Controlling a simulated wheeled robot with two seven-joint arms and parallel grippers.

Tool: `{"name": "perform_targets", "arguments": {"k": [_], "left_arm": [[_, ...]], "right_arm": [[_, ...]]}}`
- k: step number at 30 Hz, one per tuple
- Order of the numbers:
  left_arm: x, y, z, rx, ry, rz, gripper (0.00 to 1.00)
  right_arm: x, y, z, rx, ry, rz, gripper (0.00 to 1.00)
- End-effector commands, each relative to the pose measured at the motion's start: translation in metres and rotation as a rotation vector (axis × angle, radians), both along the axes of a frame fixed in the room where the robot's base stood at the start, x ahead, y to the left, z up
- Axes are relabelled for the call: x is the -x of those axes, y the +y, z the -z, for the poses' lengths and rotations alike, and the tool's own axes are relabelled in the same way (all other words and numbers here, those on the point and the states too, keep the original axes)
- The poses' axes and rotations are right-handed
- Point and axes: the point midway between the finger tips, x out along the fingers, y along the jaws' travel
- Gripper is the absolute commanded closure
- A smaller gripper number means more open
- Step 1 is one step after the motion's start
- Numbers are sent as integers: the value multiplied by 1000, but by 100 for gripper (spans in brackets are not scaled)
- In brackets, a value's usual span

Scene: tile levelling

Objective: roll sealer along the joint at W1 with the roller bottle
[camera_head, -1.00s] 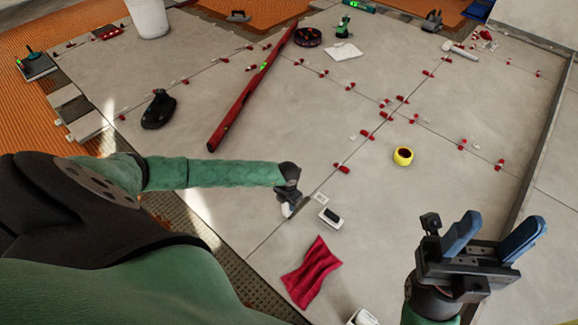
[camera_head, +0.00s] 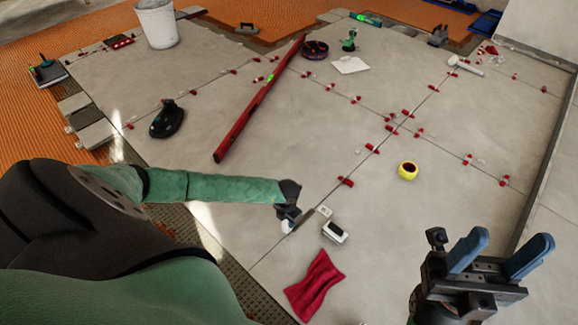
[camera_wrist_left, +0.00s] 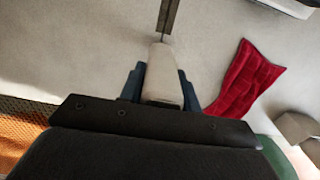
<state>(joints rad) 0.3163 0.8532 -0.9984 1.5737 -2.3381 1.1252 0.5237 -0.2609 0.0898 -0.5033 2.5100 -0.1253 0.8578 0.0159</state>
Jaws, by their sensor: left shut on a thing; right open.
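My left gripper (camera_head: 288,212) is shut on the roller bottle (camera_head: 287,226), a pale bottle held low at the tile joint. In the left wrist view the bottle (camera_wrist_left: 162,75) sits between the blue fingers (camera_wrist_left: 160,92), its narrow end at a dark strip (camera_wrist_left: 170,14). In the head view this dark strip (camera_head: 304,218) lies along the joint, just beyond the bottle. Whether the tip touches the floor cannot be told. A small pale card (camera_head: 325,211) lies beside the joint; its marking is unreadable. My right gripper (camera_head: 497,256) is open and empty at lower right.
A white block with a dark top (camera_head: 334,232) and a red cloth (camera_head: 315,285) lie right of the bottle. A yellow tape roll (camera_head: 408,171), a long red level (camera_head: 258,100) and several red clips lie farther out. A white bucket (camera_head: 157,24) stands at the back left.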

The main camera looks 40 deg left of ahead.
Motion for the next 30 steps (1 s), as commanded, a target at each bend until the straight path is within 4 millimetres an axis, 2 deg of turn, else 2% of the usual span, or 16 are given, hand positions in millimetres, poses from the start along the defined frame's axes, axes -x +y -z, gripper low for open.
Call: {"name": "perform_targets", "arguments": {"k": [30], "left_arm": [[24, 3, -3, 1, 0, 0, 89]], "right_arm": [[0, 0, -17, 0, 0, 0, 50]]}}
